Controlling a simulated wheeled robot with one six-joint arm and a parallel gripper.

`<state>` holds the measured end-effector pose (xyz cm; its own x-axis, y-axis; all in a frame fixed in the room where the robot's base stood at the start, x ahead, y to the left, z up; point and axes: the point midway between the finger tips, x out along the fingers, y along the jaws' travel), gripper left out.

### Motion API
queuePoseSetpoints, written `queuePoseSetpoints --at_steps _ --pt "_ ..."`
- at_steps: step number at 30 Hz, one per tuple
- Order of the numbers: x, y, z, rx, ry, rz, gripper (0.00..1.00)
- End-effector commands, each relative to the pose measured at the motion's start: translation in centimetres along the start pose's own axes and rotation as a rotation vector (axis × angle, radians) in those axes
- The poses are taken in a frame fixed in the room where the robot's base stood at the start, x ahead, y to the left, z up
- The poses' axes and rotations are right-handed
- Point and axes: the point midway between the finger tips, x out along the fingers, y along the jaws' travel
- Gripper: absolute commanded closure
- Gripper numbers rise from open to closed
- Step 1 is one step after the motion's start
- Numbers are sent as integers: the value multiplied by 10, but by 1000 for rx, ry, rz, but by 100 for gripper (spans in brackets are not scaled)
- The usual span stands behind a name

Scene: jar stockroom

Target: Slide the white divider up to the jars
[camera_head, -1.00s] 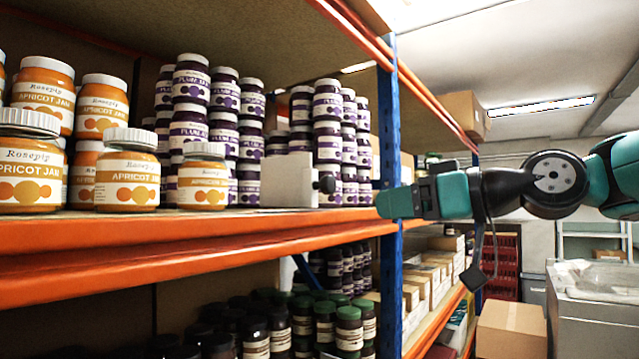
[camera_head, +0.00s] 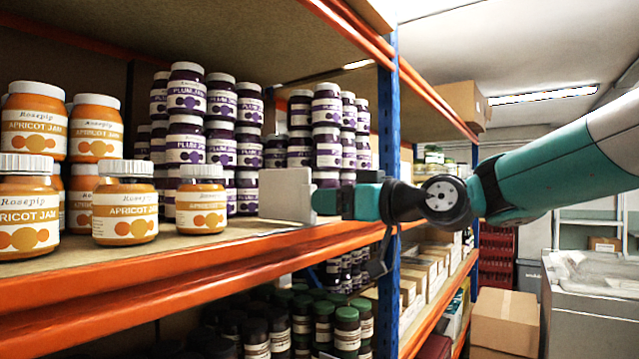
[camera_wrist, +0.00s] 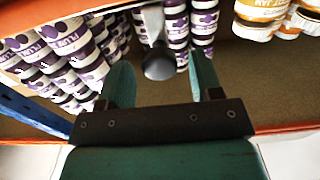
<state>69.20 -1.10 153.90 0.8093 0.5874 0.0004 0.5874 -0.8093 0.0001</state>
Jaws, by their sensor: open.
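The white divider (camera_head: 286,195) stands upright on the shelf, between the apricot jam jars (camera_head: 126,210) on the left and the plum jam jars (camera_head: 327,130) behind and to the right. A gap shows between it and the nearest apricot jar. My gripper (camera_head: 326,202) is at the divider's front right edge and hides its knob in the head view. In the wrist view, the divider (camera_wrist: 152,22) shows edge-on with its dark round knob (camera_wrist: 159,64) between the two fingers of my gripper (camera_wrist: 160,62). The fingers are open, with room visible on both sides of the knob.
The shelf board (camera_head: 240,235) has an orange front beam (camera_head: 200,262). A blue upright (camera_head: 388,130) stands just right of the divider, near my arm. More plum jars (camera_head: 187,100) stand in stacks behind. Dark jars with green lids (camera_head: 347,318) fill the shelf below.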

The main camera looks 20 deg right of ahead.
Motion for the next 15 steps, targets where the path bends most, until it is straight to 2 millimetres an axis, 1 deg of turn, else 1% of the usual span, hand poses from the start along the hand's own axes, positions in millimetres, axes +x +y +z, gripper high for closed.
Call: queuePoseSetpoints --at_steps 1,3,6,10,15 --pt "9 -2 -3 2 -3 -5 41" --pt "19 -1 -4 1 -1 -3 41" --pt "29 -1 -2 1 -1 -3 41" --pt "34 0 0 1 -1 0 41" --pt "35 0 1 0 0 0 41"
